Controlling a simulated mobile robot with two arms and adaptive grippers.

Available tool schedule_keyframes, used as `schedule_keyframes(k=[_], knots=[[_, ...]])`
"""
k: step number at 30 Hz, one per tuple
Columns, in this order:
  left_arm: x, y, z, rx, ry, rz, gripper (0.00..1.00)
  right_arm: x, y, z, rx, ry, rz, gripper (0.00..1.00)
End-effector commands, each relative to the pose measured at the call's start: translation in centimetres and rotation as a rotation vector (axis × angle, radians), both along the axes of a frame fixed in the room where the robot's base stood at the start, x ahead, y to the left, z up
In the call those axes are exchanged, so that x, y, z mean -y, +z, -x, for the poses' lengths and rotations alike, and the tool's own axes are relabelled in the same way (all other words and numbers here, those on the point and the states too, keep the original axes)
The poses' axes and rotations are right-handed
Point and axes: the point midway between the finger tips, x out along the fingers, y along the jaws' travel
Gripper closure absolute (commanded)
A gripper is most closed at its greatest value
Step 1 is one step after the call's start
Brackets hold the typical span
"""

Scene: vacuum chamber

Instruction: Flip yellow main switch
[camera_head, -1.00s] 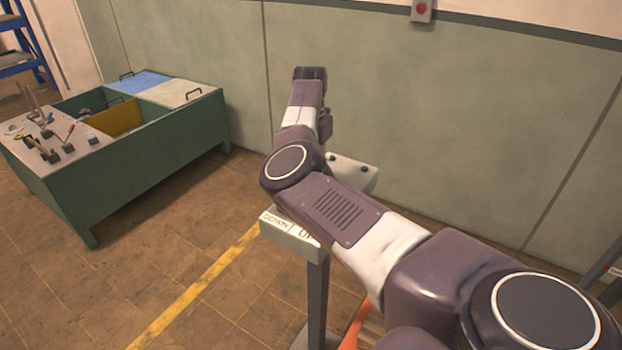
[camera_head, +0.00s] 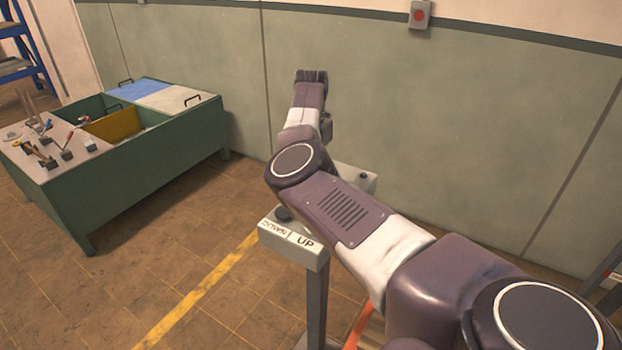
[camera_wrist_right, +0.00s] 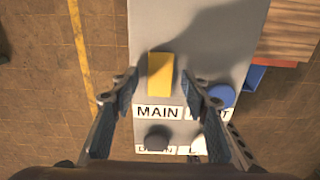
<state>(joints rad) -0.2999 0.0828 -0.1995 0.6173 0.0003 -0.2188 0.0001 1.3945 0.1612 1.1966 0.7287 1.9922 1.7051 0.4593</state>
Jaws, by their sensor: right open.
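The yellow main switch (camera_wrist_right: 160,74) is a rectangular block on a grey control panel (camera_wrist_right: 153,25), directly above the label "MAIN" (camera_wrist_right: 158,113) in the right wrist view. My right gripper (camera_wrist_right: 161,81) is open, with one finger on each side of the switch and visible gaps between. I cannot tell its height above the panel. In the head view the panel (camera_head: 318,262) stands on a post, partly covered by my right arm. The switch and the right fingers are hidden there. My left gripper is in neither view.
A blue round button (camera_wrist_right: 222,96) sits right of the switch, partly behind a finger. A dark knob (camera_wrist_right: 158,136) is below the label. A green bin table (camera_head: 150,155) stands left. A red button box (camera_head: 419,15) is on the wall behind.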

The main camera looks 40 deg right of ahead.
Motion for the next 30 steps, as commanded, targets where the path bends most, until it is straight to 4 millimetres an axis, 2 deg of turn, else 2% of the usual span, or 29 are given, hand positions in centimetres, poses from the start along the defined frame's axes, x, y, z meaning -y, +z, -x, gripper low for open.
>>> schedule_keyframes(k=[16,21,30], knots=[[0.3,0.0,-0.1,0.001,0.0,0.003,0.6,0.1,10.1,-0.1,0.004,0.0,0.0,0.58],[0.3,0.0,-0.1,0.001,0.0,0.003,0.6,0.1,11.5,0.0,0.001,0.0,0.0,0.58],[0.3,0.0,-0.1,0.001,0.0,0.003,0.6,0.1,11.7,0.0,0.0,0.0,0.0,0.58]])
